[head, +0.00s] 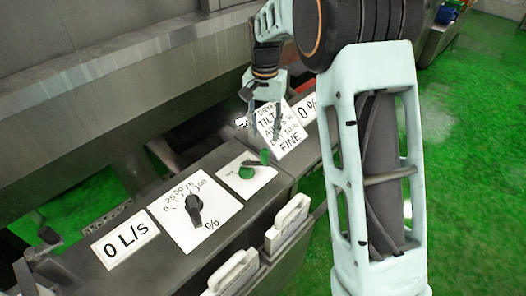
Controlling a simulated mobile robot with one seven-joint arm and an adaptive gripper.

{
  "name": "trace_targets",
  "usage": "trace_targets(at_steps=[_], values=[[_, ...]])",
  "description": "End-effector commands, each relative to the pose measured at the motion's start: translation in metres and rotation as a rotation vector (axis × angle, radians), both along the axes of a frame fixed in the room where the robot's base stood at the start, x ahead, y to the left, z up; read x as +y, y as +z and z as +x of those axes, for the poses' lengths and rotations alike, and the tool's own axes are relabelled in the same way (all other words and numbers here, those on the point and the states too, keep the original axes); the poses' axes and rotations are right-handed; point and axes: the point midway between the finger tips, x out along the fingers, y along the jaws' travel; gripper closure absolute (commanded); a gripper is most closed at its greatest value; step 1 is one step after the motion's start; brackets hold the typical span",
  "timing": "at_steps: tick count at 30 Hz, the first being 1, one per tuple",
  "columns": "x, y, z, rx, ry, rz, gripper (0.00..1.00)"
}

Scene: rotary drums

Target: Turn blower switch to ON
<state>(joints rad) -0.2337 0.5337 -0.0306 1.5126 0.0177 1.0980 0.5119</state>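A white plate (262,181) on the grey control panel carries a green round part (246,172), a dark lever-like piece and a second green part (264,156). This may be the blower switch, but its label is too small to read and I cannot tell its position. My gripper (265,135) points down just behind this plate, in front of the tilt sign. Its two fingers look apart with nothing between them. Whether a fingertip touches the switch cannot be told.
A black dial knob (194,207) on a white percent scale sits nearer, beside a "0 L/s" sign (125,240). Behind are a tilt sign (290,137) and a "0 %" sign (306,108). White handles (287,222) line the panel's right side. Green floor (475,150) is open at right.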

Motion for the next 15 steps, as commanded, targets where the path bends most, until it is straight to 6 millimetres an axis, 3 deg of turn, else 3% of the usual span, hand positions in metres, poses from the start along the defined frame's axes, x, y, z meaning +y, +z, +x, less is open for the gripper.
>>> trace_targets(at_steps=[9, 15], values=[[0.0, -0.06, -0.001, 0.002, 0.002, 0.0, 0.63], [0.0, -0.085, 0.0, 0.0, 0.002, 0.0, 0.63]])
